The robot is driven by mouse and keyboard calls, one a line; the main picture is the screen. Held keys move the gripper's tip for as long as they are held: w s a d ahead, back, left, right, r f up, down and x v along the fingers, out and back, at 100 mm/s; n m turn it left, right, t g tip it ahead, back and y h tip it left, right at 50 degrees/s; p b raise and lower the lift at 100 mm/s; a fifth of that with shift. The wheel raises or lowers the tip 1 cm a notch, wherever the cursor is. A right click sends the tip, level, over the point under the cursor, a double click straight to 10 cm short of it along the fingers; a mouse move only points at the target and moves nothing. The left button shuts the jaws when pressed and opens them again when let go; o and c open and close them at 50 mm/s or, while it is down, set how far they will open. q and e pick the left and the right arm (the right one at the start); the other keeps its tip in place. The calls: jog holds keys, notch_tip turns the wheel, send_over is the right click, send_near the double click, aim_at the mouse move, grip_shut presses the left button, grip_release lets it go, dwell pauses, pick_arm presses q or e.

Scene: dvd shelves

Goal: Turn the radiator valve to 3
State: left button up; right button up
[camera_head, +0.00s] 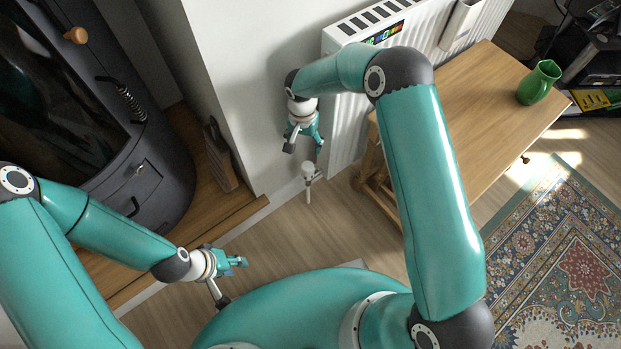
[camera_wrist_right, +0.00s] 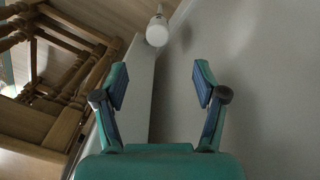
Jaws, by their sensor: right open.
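The radiator valve (camera_head: 308,170) is a small white knob on a pipe, low at the near end of the white radiator (camera_head: 345,130). In the right wrist view the white valve (camera_wrist_right: 157,33) shows at the top, beyond the fingertips and slightly left of the middle between them. Its number marks are too small to read. My right gripper (camera_head: 305,145) is open and empty, above the valve and apart from it; its two spread fingers also show in the right wrist view (camera_wrist_right: 207,88). My left gripper (camera_head: 240,262) is far from the valve, at the lower left, and seems empty.
A wooden table (camera_head: 470,110) with a green jug (camera_head: 538,82) stands right of the valve, its legs close to the radiator. A dark stove (camera_head: 90,110) stands at the left on a wooden ledge. A patterned rug (camera_head: 570,260) lies at the right. Bare floor lies below the valve.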

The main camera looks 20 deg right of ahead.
aim_at(307, 171)
jog(key=f+b, duration=0.1)
jog(key=f, duration=0.4)
jog(key=f+b, duration=0.1)
jog(key=f, duration=0.5)
jog(key=d+f+b, duration=0.1)
jog(key=f+b, duration=0.1)
jog(key=f, duration=0.3)
jog(key=shift+w+f, duration=0.15)
jog(key=shift+f, duration=0.25)
jog(key=shift+c, duration=0.2)
jog(key=c, duration=1.1)
jog(key=shift+w+d, duration=0.1)
jog(key=shift+d, duration=0.2)
jog(key=shift+a, duration=0.3)
jog(key=shift+a, duration=0.15)
